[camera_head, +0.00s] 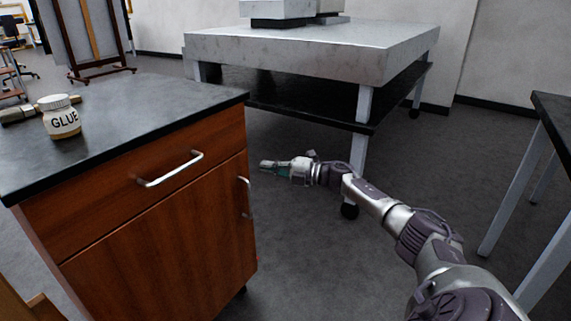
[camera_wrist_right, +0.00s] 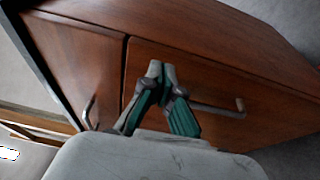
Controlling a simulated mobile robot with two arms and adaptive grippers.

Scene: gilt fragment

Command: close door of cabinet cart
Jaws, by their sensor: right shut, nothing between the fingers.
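The cabinet cart (camera_head: 30,220) has a dark top, brown wooden sides, a drawer (camera_head: 110,198) and a door (camera_head: 160,255) below it. The door looks flush or nearly flush with the front; I cannot tell whether a thin gap is left. Its metal handle (camera_head: 247,197) is near the right edge. In the right wrist view the door (camera_wrist_right: 200,75) appears turned sideways, with its handle (camera_wrist_right: 218,108) behind the fingers. My right gripper (camera_head: 264,166) is shut and empty, just right of the door handle; its fingertips (camera_wrist_right: 162,70) show in front of the door. My left gripper is out of view.
A glue jar (camera_head: 61,118) stands on the cart top. A grey table (camera_head: 310,55) on wheels stands behind my right gripper. Another dark-topped table (camera_head: 555,115) is at the right. Bare floor (camera_head: 305,260) lies between the cart and my right arm.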

